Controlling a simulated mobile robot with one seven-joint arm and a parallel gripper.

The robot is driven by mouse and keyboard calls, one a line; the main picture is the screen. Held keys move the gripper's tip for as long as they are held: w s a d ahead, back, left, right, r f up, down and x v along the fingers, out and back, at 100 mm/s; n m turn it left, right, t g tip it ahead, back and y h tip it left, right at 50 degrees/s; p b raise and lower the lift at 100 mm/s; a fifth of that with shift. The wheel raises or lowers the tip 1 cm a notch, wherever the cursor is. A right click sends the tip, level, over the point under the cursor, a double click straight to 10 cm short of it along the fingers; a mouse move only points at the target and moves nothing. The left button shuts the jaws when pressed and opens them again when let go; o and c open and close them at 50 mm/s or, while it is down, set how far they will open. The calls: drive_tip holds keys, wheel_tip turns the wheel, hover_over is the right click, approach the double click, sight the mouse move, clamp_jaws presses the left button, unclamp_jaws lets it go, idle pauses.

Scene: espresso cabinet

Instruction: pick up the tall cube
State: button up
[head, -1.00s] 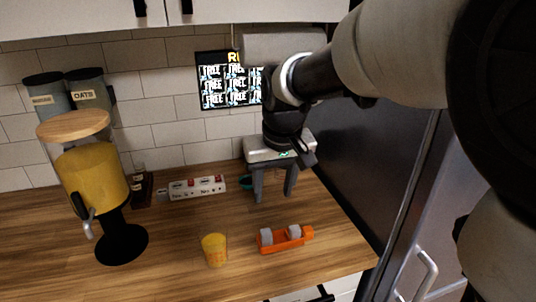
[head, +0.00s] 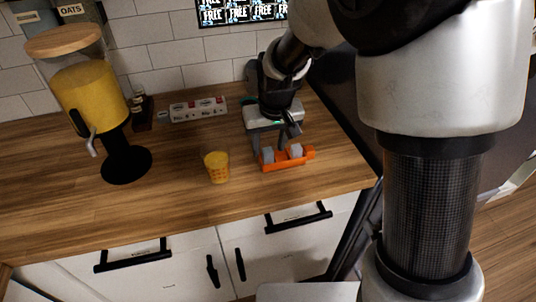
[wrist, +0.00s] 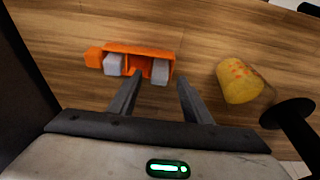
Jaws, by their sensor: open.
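Two grey cubes sit in a small orange holder (head: 287,163) on the counter. The cube on the left in the head view (head: 268,156) looks slightly taller; it is the right-hand one in the wrist view (wrist: 160,71). The other cube (head: 295,151) is on the left in the wrist view (wrist: 114,64). My gripper (head: 270,147) is open and empty, just above and behind the holder. In the wrist view, its fingertips (wrist: 160,77) appear on either side of the taller-looking cube. Whether they touch anything cannot be told.
A yellow cup (head: 216,167) stands close to the holder, left of it in the head view. A yellow-filled dispenser (head: 93,93) is farther left. The counter's front is clear.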

drive_tip(key=shift+x, duration=0.9)
drive_tip(key=shift+c, duration=0.6)
clamp_jaws()
drive_tip(key=shift+r, duration=0.15)
